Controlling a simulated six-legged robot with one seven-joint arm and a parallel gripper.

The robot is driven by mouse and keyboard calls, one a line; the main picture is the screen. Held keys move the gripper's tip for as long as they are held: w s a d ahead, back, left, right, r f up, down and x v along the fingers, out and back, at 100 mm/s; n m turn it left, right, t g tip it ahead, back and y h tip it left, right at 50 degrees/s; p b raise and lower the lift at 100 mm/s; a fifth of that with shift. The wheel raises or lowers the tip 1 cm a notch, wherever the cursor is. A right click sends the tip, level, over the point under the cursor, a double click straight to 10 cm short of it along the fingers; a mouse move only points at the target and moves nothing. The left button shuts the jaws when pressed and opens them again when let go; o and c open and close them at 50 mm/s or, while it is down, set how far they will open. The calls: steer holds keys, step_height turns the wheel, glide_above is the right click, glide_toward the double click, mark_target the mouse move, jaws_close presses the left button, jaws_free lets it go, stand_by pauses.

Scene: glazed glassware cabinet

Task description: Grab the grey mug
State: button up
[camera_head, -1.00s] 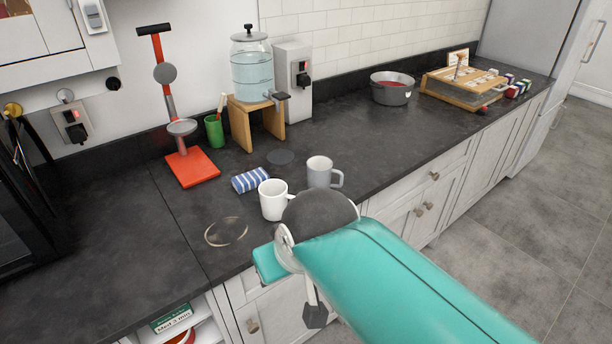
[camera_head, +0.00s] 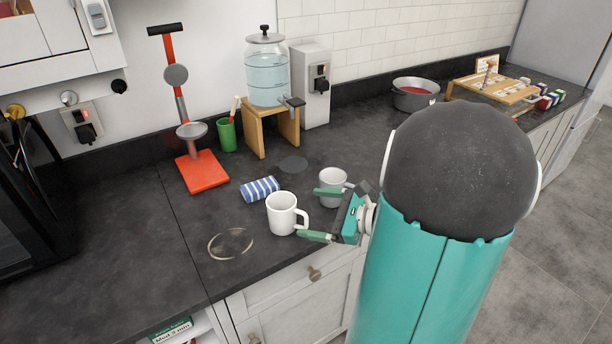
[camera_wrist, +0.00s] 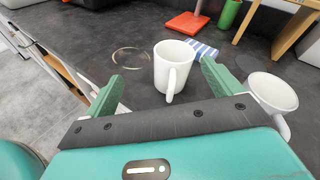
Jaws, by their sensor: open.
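The grey mug (camera_head: 331,196) stands upright on the dark counter, partly hidden by one finger of my gripper (camera_head: 322,214). In the wrist view the grey mug (camera_wrist: 272,92) is at the right, outside the right finger, its handle toward the lower right. The white mug (camera_head: 281,214) stands to its left in the head view. In the wrist view the white mug (camera_wrist: 172,66) is ahead, between the lines of the two green fingers, handle toward me. My gripper is open and empty, low over the counter's front edge. Contact between the finger and the grey mug cannot be told.
A blue-striped cloth (camera_head: 260,189) lies behind the white mug. A pale ring (camera_head: 231,243) is on the counter at left. Behind stand a red-based stand (camera_head: 202,174), a green cup (camera_head: 226,135) and a water dispenser (camera_head: 267,77) on a wooden stand. A pot (camera_head: 413,98) is farther right.

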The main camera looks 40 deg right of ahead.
mark_target(342, 182)
steer(key=s+d+f+m+t+h, duration=0.1)
steer(key=s+d+m+t+h, duration=0.15)
steer(key=d+m+h, duration=0.35)
steer(key=s+d+f+m+t+h, duration=0.1)
steer(key=s+d+f+m+t, duration=0.15)
steer(key=d, duration=0.55)
steer(key=shift+m+g+h, duration=0.3)
steer(key=shift+m+g, duration=0.05)
steer(key=shift+g, duration=0.05)
steer(key=w, duration=1.3)
steer(key=shift+d+r, duration=0.25)
steer(key=c, duration=1.3)
steer(key=shift+r, duration=0.1)
